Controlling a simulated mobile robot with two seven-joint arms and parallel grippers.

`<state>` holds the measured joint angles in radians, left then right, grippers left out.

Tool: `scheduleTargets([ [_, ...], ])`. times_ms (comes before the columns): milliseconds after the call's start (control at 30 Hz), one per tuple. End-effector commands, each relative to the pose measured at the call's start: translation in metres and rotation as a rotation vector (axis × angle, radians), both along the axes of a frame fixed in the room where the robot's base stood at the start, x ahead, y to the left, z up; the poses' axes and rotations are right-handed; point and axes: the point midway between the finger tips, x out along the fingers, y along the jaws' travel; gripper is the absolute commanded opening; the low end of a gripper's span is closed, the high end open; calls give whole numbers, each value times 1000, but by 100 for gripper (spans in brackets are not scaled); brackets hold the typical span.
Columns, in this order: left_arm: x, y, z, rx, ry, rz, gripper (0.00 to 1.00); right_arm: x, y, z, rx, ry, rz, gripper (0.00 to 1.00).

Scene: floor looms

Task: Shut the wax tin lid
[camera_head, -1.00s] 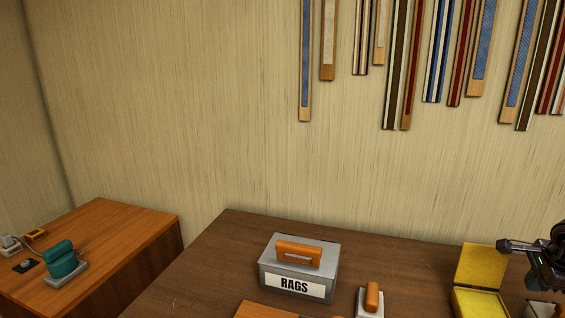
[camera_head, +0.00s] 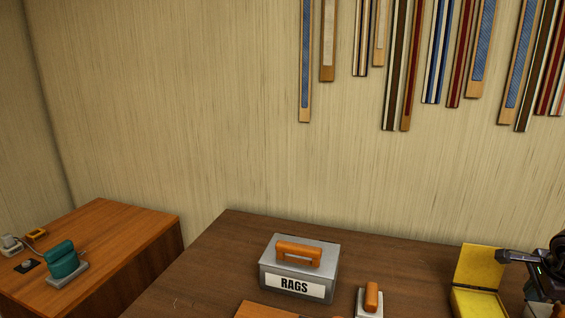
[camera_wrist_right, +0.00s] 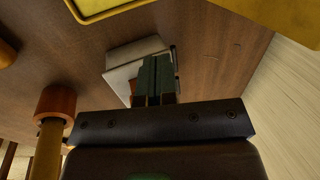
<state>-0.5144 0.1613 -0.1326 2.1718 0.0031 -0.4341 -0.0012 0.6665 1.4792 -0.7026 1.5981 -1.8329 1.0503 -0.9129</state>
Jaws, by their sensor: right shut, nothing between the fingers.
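The yellow wax tin (camera_head: 478,302) stands at the right end of the dark workbench, with its lid (camera_head: 480,264) raised and leaning back. Part of the yellow tin also shows at the top left of the right wrist view (camera_wrist_right: 112,8). My right gripper (camera_head: 503,256) is at the right edge of the head view, its tip beside the right edge of the raised lid; I cannot tell whether they touch. In the right wrist view its two dark fingers (camera_wrist_right: 156,78) are together and hold nothing. My left gripper is out of view.
A grey box labelled RAGS (camera_head: 299,268) with an orange handle stands on the bench. An orange-handled block (camera_head: 371,298) sits between it and the tin. A lower wooden table (camera_head: 110,230) at left holds a teal tool (camera_head: 63,260).

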Motion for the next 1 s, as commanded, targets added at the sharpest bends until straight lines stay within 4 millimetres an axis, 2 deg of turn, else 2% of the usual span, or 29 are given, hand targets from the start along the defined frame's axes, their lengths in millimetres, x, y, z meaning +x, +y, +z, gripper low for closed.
scheduleTargets([
  [600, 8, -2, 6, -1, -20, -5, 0, -11, 4, -15, 0, 0, 1, 0],
  [833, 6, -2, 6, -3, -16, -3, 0, -11, 4, -14, 0, 0, 0, 0],
  [1000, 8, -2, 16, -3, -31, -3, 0, -17, 5, -7, 0, -3, -1, 0],
])
